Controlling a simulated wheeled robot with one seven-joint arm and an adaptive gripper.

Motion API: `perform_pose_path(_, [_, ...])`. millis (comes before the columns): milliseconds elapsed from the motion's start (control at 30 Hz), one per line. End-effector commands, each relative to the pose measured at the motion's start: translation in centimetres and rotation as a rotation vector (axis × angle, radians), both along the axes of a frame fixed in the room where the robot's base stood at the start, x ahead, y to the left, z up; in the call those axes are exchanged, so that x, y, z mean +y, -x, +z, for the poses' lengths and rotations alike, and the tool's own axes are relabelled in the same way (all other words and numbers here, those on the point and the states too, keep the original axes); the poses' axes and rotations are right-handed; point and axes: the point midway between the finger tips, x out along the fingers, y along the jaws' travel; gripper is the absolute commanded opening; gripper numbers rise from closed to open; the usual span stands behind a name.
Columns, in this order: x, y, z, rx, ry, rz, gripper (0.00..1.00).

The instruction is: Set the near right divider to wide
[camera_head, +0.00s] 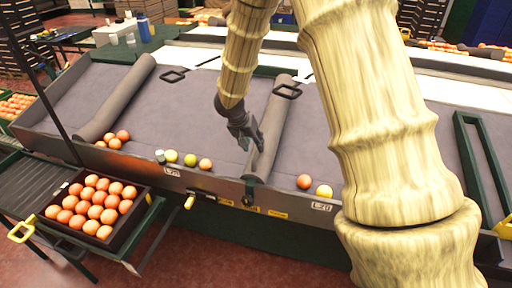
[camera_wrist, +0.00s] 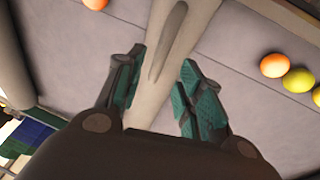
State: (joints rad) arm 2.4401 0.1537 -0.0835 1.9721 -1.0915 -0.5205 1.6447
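The right divider (camera_head: 275,118) is a long grey padded roll across the sorting bed, with its front end at the front rail. It also shows in the wrist view (camera_wrist: 183,28), running between my fingers with a darker elongated strip on its top. My gripper (camera_head: 254,141) is at the divider's near part, by its left side in the head view. In the wrist view my gripper (camera_wrist: 166,60) is open, with one teal-padded finger on each side of the divider. I cannot tell whether the fingers touch it.
A second padded divider (camera_head: 117,98) lies to the left. Several oranges and a yellow-green fruit (camera_head: 171,156) rest along the front rail. Two fruits (camera_head: 304,182) lie right of the divider. A crate of oranges (camera_head: 52,190) stands at the front left. A black loop handle (camera_head: 287,91) is near the divider's far end.

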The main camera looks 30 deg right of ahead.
Motion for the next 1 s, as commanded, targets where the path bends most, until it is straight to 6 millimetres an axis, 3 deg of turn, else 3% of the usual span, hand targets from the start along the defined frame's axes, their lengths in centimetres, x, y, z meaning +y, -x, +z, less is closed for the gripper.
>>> perform_pose_path(300, [-1.4, -0.3, -3.1, 0.002, 0.0, 0.001, 0.37])
perform_pose_path(767, [-1.7, -0.4, -3.9, 0.0, 0.0, 0.001, 0.37])
perform_pose_path(1000, [-1.7, -0.4, -3.9, 0.0, 0.0, 0.001, 0.0])
